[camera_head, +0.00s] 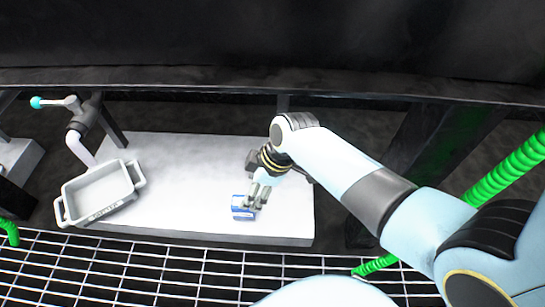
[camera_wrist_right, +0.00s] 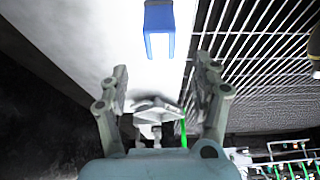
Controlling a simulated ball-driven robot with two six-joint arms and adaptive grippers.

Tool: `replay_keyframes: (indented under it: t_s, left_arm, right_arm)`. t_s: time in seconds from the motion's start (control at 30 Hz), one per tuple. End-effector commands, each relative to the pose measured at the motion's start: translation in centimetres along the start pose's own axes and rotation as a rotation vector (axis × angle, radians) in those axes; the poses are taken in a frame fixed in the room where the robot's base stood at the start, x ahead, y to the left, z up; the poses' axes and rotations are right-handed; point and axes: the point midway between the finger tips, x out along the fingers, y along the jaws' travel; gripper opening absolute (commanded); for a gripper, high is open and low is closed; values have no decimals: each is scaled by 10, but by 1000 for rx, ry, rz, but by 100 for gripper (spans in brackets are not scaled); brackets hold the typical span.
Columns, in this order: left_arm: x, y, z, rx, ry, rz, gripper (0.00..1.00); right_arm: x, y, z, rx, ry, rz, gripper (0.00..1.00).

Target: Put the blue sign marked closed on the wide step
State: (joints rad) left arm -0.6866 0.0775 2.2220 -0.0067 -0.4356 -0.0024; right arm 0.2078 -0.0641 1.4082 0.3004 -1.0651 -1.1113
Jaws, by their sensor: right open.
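The blue sign (camera_head: 243,212) stands near the front edge of the wide white step (camera_head: 185,165), toward its right end. It shows pale and blue faces; its lettering is too small to read. In the right wrist view the sign (camera_wrist_right: 159,32) is at the top, ahead of my fingertips and in line with the gap between them. My right gripper (camera_head: 258,195) is close to the sign in the head view, above and slightly right of it. In the wrist view its fingers (camera_wrist_right: 163,78) are spread with nothing between them. My left gripper is out of view.
A grey tote (camera_head: 100,210) with handles sits at the step's left end. A white pipe with a teal-tipped lever (camera_head: 57,102) rises behind it. Metal grating (camera_head: 150,268) runs along the front. The step's middle is clear. A green hose (camera_head: 505,168) is at right.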

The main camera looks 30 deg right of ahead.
Motion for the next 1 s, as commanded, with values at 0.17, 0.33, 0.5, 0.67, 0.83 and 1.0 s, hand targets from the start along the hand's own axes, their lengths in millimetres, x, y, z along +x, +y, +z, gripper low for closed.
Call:
replay_keyframes:
  t_s: [0.17,0.33,0.5,0.67,0.83,1.0]
  left_arm:
    - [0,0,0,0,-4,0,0]
    - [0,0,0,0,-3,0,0]
    - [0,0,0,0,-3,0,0]
    - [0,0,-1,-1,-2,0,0]
    - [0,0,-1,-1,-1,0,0]
    - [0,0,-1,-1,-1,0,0]
  right_arm:
    - [0,0,0,1,-1,0,65]
    - [-10,-12,30,98,-15,69,65]
    - [-67,-41,92,367,16,286,65]
    - [-146,-66,116,583,145,453,65]
    - [-205,-82,112,708,272,517,65]
    - [-220,-84,108,742,312,528,65]
